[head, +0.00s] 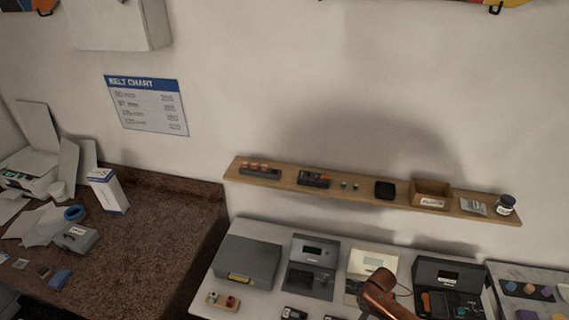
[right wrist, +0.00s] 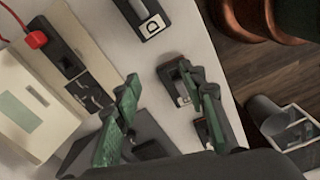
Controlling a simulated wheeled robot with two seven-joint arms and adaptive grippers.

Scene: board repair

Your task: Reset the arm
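My right gripper (right wrist: 160,76) shows in the right wrist view with its two green fingers spread apart and nothing between them. It hangs over the white table (right wrist: 208,62). A small black block marked D (right wrist: 150,20) lies beyond the fingertips, and a black holder (right wrist: 178,82) is by the right finger. A copper-coloured link of my arm shows at the bottom of the head view, in front of the table's devices. The right gripper itself is not visible there. My left gripper is in neither view.
A wooden shelf (head: 340,192) with small parts runs along the wall. A grey case (head: 247,262) and open black cases (head: 450,285) stand on the table below. A brown bench (head: 150,230) at left holds a printer and papers. Wooden floor (right wrist: 245,75) lies beyond the table edge.

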